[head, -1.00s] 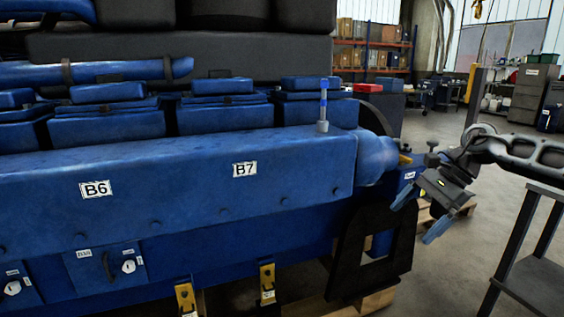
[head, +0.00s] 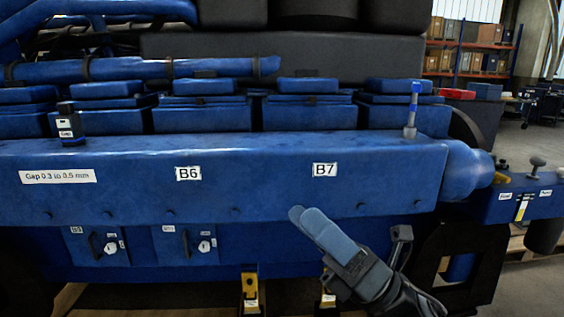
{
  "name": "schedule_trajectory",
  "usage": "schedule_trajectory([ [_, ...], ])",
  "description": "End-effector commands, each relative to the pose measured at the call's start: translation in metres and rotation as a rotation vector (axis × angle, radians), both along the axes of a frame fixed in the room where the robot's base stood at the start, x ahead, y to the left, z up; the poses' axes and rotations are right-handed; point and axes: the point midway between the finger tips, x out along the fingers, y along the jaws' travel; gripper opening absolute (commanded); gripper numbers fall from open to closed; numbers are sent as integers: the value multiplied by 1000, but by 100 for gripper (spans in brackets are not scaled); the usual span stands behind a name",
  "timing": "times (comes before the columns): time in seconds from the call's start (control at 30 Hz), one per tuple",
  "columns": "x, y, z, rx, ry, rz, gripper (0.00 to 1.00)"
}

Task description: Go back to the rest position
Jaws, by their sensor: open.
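My gripper (head: 306,217) is in the lower middle right of the head view, in front of the blue engine block (head: 120,240). Its blue-grey fingers point up and to the left, seen nearly edge-on and overlapping. It is open, and I see nothing held in it. The fingertips appear below the B7 label (head: 325,170). I cannot tell how far they are from the engine's face. The lower part of my arm runs out of the bottom of the picture.
The engine has a B6 label (head: 188,173) and a gap label (head: 57,176). Yellow brackets (head: 250,289) sit low in front. Open floor shows at far right.

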Motion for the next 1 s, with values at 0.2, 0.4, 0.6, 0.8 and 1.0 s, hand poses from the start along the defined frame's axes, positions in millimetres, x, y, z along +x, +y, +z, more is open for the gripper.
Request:
schedule_trajectory([
  [0.2,-37,-5,-9,349,271,55,100],
  [0.4,-74,-23,-36,637,521,103,100],
  [0.6,-120,-45,-76,900,771,139,100],
  [0.8,-178,-70,-119,1138,1012,153,100],
  [1.0,-244,-98,-155,1352,1241,140,100],
])
